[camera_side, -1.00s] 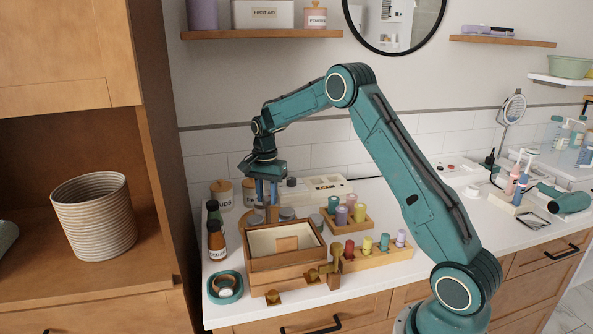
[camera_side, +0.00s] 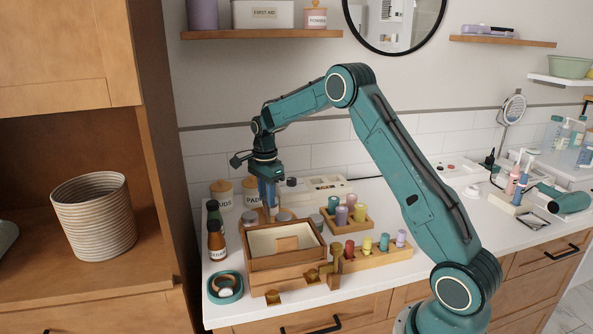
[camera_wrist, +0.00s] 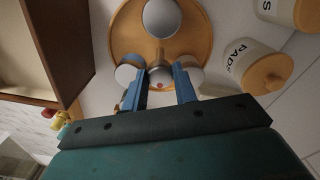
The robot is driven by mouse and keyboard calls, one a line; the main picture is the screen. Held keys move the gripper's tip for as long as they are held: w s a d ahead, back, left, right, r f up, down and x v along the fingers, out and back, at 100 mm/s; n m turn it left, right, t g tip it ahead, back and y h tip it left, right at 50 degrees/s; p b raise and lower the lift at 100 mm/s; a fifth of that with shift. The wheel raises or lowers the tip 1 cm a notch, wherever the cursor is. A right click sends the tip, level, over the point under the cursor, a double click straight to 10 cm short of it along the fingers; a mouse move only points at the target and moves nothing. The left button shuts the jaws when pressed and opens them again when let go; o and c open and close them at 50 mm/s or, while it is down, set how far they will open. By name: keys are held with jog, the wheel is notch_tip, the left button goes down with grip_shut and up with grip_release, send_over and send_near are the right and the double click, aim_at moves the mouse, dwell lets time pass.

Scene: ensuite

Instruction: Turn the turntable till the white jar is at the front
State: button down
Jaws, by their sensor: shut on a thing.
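The round wooden turntable (camera_wrist: 127,38) shows in the wrist view. In the side view it is mostly hidden behind the wooden box. A large pale round top (camera_wrist: 162,17) is on it at the top of the wrist view. Smaller grey-white round tops sit at its left (camera_wrist: 126,73) and right (camera_wrist: 191,61). I cannot tell which is the white jar. My gripper (camera_wrist: 159,74) points down, its blue fingers shut on a brownish upright knob (camera_wrist: 160,69) between the smaller tops. In the side view my gripper (camera_side: 269,213) is behind the box.
The open wooden box (camera_side: 275,262) stands just in front of the turntable. Two canisters, one marked PADS (camera_side: 252,191), stand behind it. Dark bottles (camera_side: 216,241) are at left, a peg rack (camera_side: 375,258) at right. A teal round dish (camera_side: 224,287) lies at front left.

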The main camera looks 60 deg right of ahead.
jog(key=shift+r+m, duration=0.1)
jog(key=shift+m, duration=1.7)
jog(key=c, duration=1.1)
grip_release()
jog(key=shift+r, duration=0.1)
notch_tip(320, 180, up, 14)
jog(key=shift+f, duration=0.2)
